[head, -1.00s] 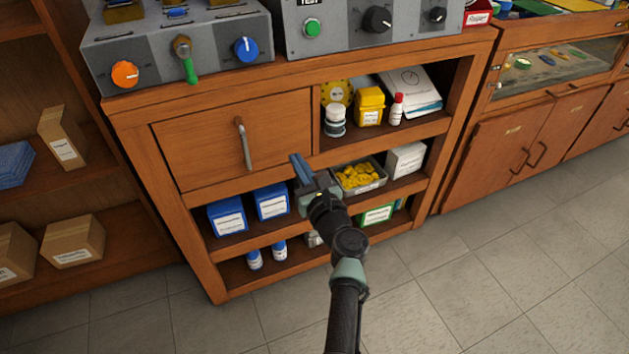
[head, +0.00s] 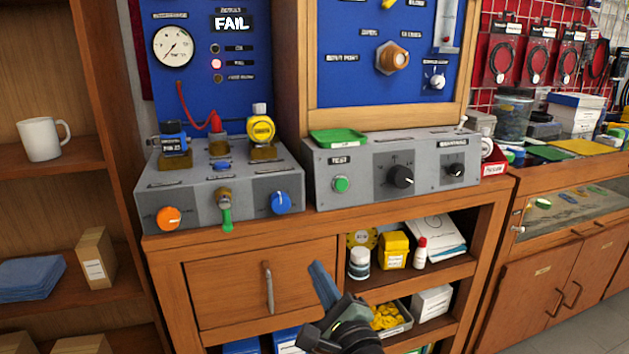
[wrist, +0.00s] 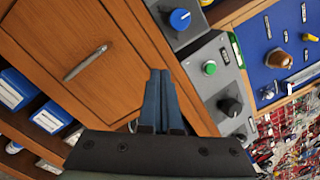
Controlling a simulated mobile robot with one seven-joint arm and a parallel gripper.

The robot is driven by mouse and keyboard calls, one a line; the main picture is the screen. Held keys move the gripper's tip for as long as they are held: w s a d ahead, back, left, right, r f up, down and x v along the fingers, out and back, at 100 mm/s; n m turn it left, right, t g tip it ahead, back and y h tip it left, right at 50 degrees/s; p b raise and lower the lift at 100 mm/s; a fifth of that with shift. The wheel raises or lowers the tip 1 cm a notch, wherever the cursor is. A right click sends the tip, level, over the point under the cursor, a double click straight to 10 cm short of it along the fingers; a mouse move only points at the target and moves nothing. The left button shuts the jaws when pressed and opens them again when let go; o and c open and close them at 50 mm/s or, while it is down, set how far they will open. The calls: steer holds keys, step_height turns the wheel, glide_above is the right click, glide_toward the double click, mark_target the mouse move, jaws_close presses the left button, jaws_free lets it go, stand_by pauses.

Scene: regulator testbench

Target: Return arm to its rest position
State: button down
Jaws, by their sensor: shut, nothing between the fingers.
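My gripper (head: 324,284) is shut and empty. In the head view it is low in the middle, in front of the wooden cabinet (head: 330,226), to the right of the drawer handle (head: 268,288). In the wrist view my gripper's blue fingers (wrist: 158,85) lie together, with nothing between them. The drawer (head: 232,290) looks closed, and its handle also shows in the wrist view (wrist: 86,62). Most of my arm is below the head view's lower edge.
The grey regulator box (head: 222,190) and grey test box (head: 400,168) stand on the cabinet top. A display above reads FAIL (head: 232,24). Open shelves beside my gripper hold a yellow container (head: 394,250) and a tray of yellow pieces (head: 398,322). A shelf with a white mug (head: 42,138) stands left.

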steer(key=s+a+r+n+t+h, duration=0.1)
steer(key=s+r+n+t, duration=0.15)
steer(key=r+n, duration=0.45)
steer(key=s+a+r+n+t, duration=0.1)
steer(key=s+r+n, duration=0.2)
steer(key=r, duration=0.7)
steer(key=s+r+n+t+h, duration=0.1)
steer(key=s+r+n, duration=0.3)
steer(key=r, duration=0.5)
steer(key=s+r+n+t+h, duration=0.45)
steer(key=s+r+n, duration=0.35)
steer(key=s+r, duration=0.65)
step_height(320, 180, up, 29)
steer(key=p, duration=3)
steer(key=shift+w+d+t, duration=0.3)
steer(key=shift+d, duration=0.15)
steer(key=shift+f, duration=0.15)
